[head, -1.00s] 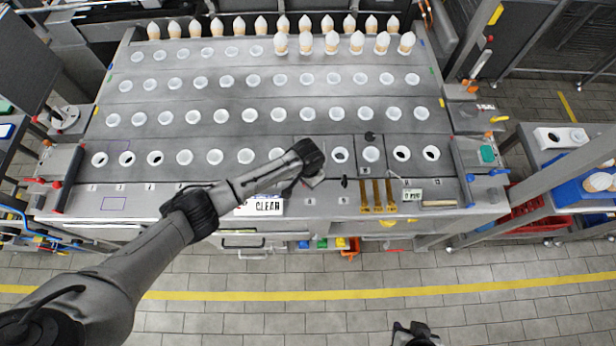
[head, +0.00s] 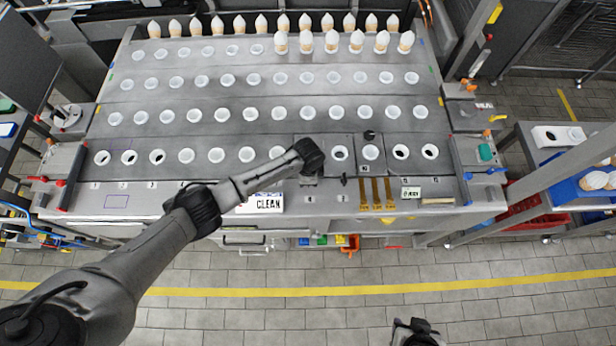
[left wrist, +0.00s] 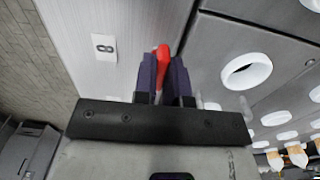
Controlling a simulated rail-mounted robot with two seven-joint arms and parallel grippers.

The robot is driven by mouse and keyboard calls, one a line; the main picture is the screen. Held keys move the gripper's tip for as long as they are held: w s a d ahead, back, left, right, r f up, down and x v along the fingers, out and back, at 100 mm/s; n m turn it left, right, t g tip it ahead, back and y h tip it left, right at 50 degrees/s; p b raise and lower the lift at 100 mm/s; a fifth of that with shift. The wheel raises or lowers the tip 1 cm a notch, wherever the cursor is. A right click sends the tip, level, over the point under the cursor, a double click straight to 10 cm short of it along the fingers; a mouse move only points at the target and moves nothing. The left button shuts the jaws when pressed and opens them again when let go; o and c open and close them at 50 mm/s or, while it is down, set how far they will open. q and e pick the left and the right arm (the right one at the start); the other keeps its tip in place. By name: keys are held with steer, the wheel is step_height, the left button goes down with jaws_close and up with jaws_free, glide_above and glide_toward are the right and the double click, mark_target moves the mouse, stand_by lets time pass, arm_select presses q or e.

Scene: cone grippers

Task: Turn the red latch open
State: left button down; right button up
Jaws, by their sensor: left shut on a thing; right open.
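The red latch (left wrist: 162,62) shows in the left wrist view as a small red handle. My left gripper (left wrist: 163,82) has its two dark fingers shut on it, and they hide its lower part. My right gripper (head: 414,330) shows only partly at the bottom edge of the head view, away from the bench. Its fingers are hard to make out, but it is open.
The bench (head: 230,128) has rows of white-rimmed holes, with pale cones (head: 332,40) at the back. A label marked 8 (left wrist: 104,43) is beside the latch. The floor in front is clear.

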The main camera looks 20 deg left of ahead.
stand_by(0.3)
arm_select(q)
steer(key=c, duration=1.2)
jaws_free()
step_height(320, 180, up, 14)
steer(key=shift+f, duration=0.1)
